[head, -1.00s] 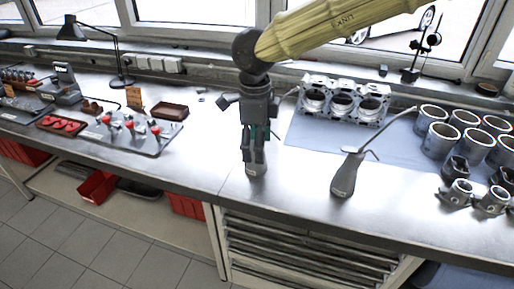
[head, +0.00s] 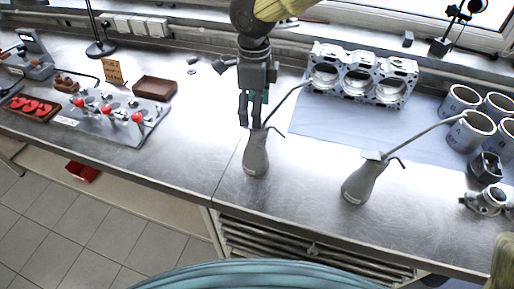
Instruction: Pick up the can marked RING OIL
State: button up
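Two grey oil cans with long thin spouts stand upright on the steel bench in the head view. The left can (head: 256,155) is just below my gripper, its spout slanting up to the right. The right can (head: 362,184) stands apart, nearer the front edge. Each has a small pale label near its base, too small to read, so I cannot tell which says RING OIL. My gripper (head: 250,126) points down with its fingertips at the top of the left can. A gap shows between the fingers, with nothing seen held. Whether they touch the can is unclear.
An engine block (head: 360,75) sits on a blue-grey mat (head: 330,125) behind the cans. Several metal cylinders (head: 470,132) stand at the right. A plate with red-knobbed parts (head: 112,118) and a brown tray (head: 154,88) lie left. Bare bench lies left of my gripper.

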jog(key=shift+s+f, duration=0.3)
jog(key=shift+s, duration=0.3)
jog(key=w+f, duration=0.1)
jog(key=w+f+p, duration=0.1)
jog(key=f, duration=0.1)
jog(key=shift+w+d+f, duration=0.1)
jog(key=shift+w+f, duration=0.1)
jog(key=shift+w, duration=0.2)
jog(key=shift+s+f+p, duration=0.4)
jog(key=shift+s+f, duration=0.1)
jog(key=shift+f, duration=0.35)
jog(key=shift+s+f, duration=0.15)
jog(key=shift+s, duration=0.2)
jog(key=shift+f, duration=0.25)
jog(key=shift+w+f, duration=0.4)
jog(key=shift+w, duration=0.15)
jog(key=shift+s+r, duration=0.2)
jog(key=shift+s, duration=0.15)
jog(key=c, duration=0.6)
jog(key=shift+w, duration=0.1)
grip_shut()
